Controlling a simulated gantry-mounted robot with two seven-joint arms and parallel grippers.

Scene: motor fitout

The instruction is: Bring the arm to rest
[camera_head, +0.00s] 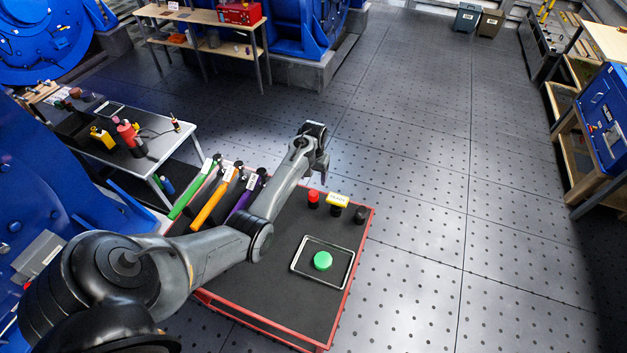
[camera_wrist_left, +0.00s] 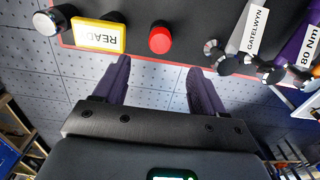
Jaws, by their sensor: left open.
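My left arm reaches in from the lower left of the head view, across the red-rimmed cart (camera_head: 275,285). Its gripper (camera_head: 318,172) is at the far edge of the cart, above floor level. In the left wrist view the gripper (camera_wrist_left: 161,85) has its two dark fingers wide apart with nothing between them. The red round piece (camera_wrist_left: 160,38) on the cart lies just beyond the fingertips, apart from them. It also shows in the head view (camera_head: 313,198). My right gripper is not in view.
A side table (camera_head: 180,142) stands left. Floor right of the cart is clear.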

